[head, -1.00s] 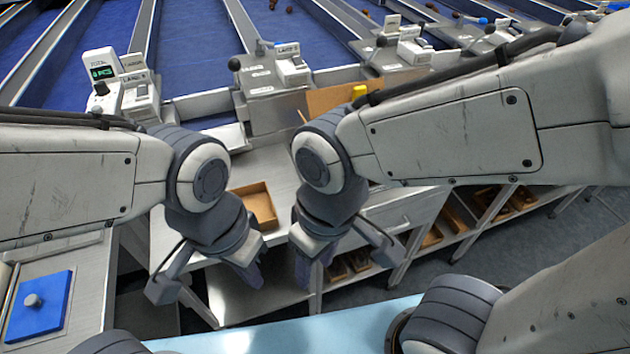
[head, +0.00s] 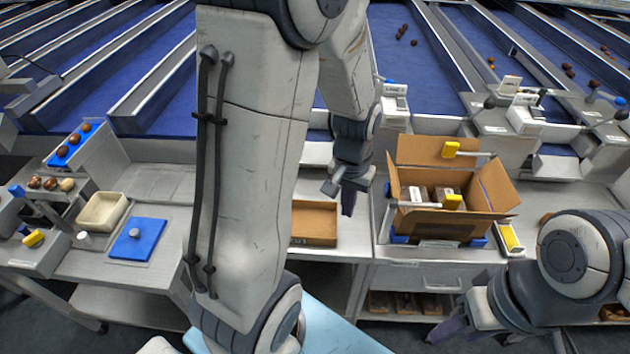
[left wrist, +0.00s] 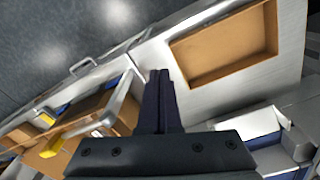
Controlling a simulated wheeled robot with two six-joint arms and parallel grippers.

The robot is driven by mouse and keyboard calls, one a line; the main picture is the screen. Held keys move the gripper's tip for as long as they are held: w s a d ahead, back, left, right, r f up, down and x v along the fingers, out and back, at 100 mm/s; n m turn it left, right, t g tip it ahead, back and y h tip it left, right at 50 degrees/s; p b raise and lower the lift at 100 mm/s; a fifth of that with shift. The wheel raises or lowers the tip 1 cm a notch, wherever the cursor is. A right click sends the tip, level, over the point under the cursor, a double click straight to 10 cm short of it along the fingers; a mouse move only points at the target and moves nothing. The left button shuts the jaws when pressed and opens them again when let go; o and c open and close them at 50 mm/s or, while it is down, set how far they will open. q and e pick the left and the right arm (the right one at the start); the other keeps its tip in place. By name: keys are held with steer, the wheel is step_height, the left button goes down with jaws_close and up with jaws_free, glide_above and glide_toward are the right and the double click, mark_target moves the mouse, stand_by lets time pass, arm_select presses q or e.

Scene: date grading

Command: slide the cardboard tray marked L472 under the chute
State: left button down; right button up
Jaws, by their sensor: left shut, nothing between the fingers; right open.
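A brown cardboard tray (head: 318,205) lies empty on the steel table, partly covered by my left arm. Its front bears dark lettering, too small to read. The tray also shows in the left wrist view (left wrist: 185,53), at top right. My left gripper (head: 347,205) is shut and empty, just right of the tray. Its closed fingers (left wrist: 159,85) point between the tray and an open carton in the wrist view. A pale chute lip (head: 318,153) is partly visible behind the tray. My right gripper (head: 455,332) is open and empty at the lower right, in front of the drawer bench.
A blue pad (head: 137,238) and a cream bowl (head: 103,210) are on the left. Bare tabletop lies around the tray.

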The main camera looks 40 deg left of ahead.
mark_target(301, 212)
arm_select(q)
steer(key=a+f+n+p, duration=0.25)
steer(key=a+n, duration=0.25)
steer(key=a, duration=0.8)
steer(key=f, duration=0.3)
steer(key=f+p, duration=0.1)
steer(key=f, duration=0.3)
steer(key=s+f, duration=0.1)
steer(key=f, duration=0.2)
steer(key=shift+a+f, duration=0.1)
steer(key=shift+f, duration=0.05)
steer(key=w+a+p, duration=0.1)
steer(key=w+p, duration=0.1)
steer(key=shift+w+a, duration=0.35)
steer(key=shift+w, duration=0.05)
steer(key=shift+w+a+f, duration=0.15)
steer(key=shift+w+a, duration=0.05)
steer(key=shift+w, duration=0.15)
arm_select(e)
step_height(301, 212, up, 7)
